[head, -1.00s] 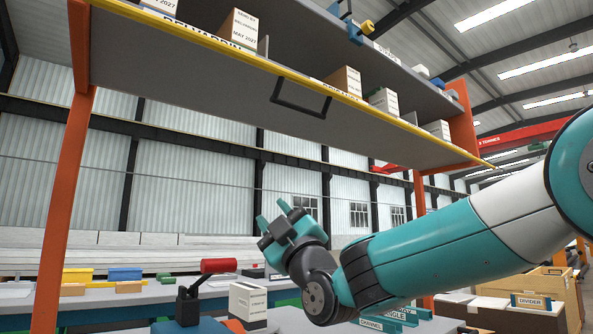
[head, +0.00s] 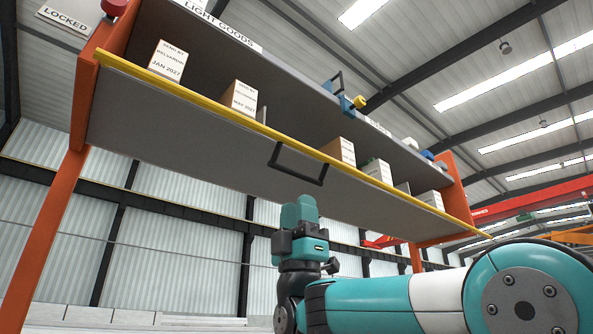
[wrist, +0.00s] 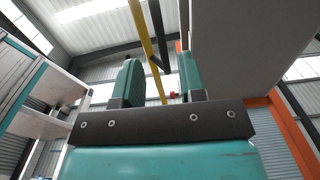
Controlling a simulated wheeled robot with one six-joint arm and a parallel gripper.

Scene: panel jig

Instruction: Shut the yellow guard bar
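The yellow guard bar (head: 217,106) runs along the front lower edge of the raised orange-framed shelf, above the grey underside panel. A black U-shaped handle (head: 298,176) hangs near its middle. My gripper (head: 302,205) is below the handle, pointing up, with a gap between them in the picture. In the wrist view my gripper (wrist: 161,80) is open, with nothing held between its two teal fingers. The yellow bar (wrist: 146,45) and a black bar, likely the handle (wrist: 157,20), appear beyond and between the fingers. The exact distance to the handle is hard to tell.
Several white-and-brown boxes (head: 243,98) stand on the shelf behind the yellow bar. A blue clamp-like part with a yellow knob (head: 358,102) is on the upper shelf edge. A "LOCKED" sign (head: 63,19) and red knob (head: 114,7) are at upper left. Orange posts (head: 48,240) flank the shelf.

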